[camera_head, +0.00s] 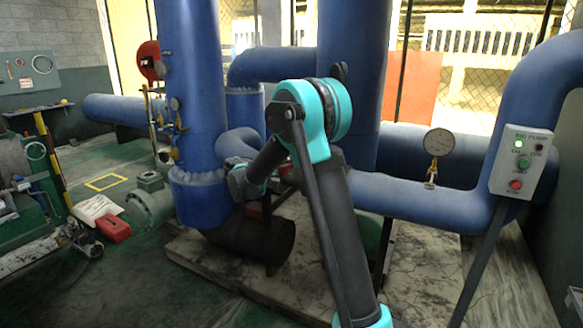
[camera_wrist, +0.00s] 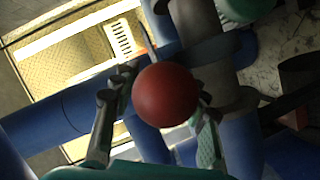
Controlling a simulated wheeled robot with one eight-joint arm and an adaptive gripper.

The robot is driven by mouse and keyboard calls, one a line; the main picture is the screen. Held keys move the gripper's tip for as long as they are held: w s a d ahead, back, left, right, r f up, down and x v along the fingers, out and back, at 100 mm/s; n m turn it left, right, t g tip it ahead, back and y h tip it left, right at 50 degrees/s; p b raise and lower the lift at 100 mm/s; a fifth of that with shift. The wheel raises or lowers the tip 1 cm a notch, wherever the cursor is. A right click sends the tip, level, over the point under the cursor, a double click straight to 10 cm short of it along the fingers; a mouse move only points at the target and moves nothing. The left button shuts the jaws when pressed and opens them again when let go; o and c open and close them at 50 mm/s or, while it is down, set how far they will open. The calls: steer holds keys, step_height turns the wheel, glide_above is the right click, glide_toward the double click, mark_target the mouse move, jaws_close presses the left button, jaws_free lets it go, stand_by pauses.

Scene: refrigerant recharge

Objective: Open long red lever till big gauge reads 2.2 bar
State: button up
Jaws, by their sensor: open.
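A round red knob (camera_wrist: 166,95) fills the middle of the wrist view, between the two fingers of my gripper (camera_wrist: 160,90). The fingers are open on either side of it; I cannot tell whether they touch it. Any shaft behind the knob is mostly hidden. The head view does not clearly show the long red lever or my fingertips, as my arm covers that area. The big round gauge (camera_head: 438,142) stands on the blue pipe at the right; its dial is too small to read.
A control box (camera_head: 521,162) with green and red buttons stands at the right. Thick blue pipes (camera_head: 350,60) surround my arm. Smaller gauges (camera_head: 175,104) sit on the left column. A red box (camera_head: 113,228) lies on the floor at the left.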

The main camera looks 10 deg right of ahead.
steer(key=shift+w+d+f, duration=0.1)
steer(key=shift+w+d, duration=0.15)
steer(key=shift+d, duration=0.15)
jaws_close()
